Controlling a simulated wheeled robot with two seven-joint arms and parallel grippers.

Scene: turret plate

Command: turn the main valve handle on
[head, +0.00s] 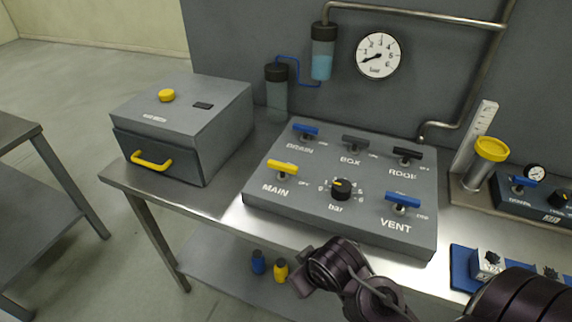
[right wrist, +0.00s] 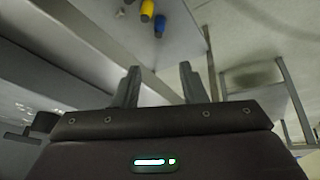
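The yellow MAIN valve handle (head: 283,167) sits on a short stem at the left front of the grey valve panel (head: 330,220). Its bar lies roughly left to right, tilted slightly in the picture. No gripper touches it. My right arm comes in from the lower right, with its dark wrist in front of the panel's front edge, below the handle in the picture. In the right wrist view my right gripper (right wrist: 158,84) has its two fingers apart with nothing between them. My left gripper is in neither view.
Blue DRAIN (head: 306,131) and VENT (head: 402,200) handles, dark BOX and ROOF handles and a black knob (head: 341,188) share the panel. A grey box (head: 185,125) with a yellow pull stands left. A gauge (head: 378,55) hangs behind. Blue and yellow bottles (head: 280,270) stand on the lower shelf.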

